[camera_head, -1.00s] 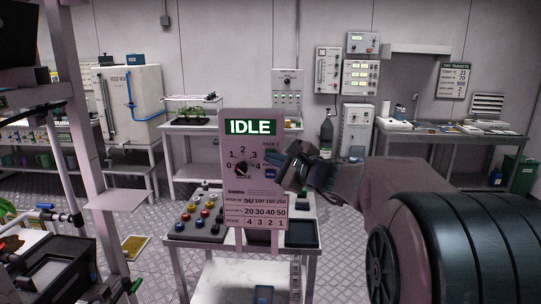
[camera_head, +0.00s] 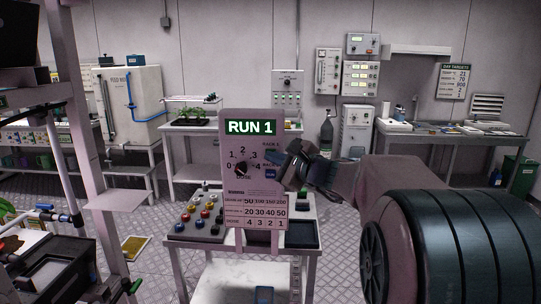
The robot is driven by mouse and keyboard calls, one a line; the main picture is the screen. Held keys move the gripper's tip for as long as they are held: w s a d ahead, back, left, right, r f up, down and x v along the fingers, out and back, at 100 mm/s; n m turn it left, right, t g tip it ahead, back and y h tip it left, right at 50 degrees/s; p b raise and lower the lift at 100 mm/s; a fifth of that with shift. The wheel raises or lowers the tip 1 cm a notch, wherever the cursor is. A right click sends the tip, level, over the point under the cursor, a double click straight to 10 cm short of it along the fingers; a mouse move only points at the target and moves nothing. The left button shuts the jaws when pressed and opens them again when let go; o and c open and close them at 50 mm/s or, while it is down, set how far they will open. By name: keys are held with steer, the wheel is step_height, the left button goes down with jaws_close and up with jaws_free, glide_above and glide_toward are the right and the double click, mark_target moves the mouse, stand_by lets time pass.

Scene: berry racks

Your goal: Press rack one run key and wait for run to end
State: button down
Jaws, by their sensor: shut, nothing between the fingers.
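The control panel (camera_head: 232,148) stands upright on a cart in the middle of the head view. Its green display (camera_head: 250,127) reads "RUN 1". Below the display is a dose dial (camera_head: 242,170) with numbers around it. A small blue key (camera_head: 270,174) sits on the panel's right side, and a dark key lies above it, partly hidden. My gripper (camera_head: 287,168) is shut and empty, just right of the keys. I cannot tell if it touches the panel.
The cart (camera_head: 305,210) carries a block of coloured knobs (camera_head: 198,217) and a dark tray (camera_head: 302,236). A rack post (camera_head: 85,130) rises at left. Benches with equipment line the back wall. The floor right of the cart is partly hidden by my arm.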

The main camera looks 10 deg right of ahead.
steer(key=shift+s+a+b, duration=0.3)
steer(key=shift+s+b, duration=0.2)
steer(key=shift+s, duration=0.35)
steer(key=s, duration=0.1)
steer(key=s+a+b, duration=0.1)
steer(key=s, duration=0.2)
steer(key=shift+s+a+b, duration=0.25)
steer(key=shift+s+b, duration=0.1)
stand_by(0.5)
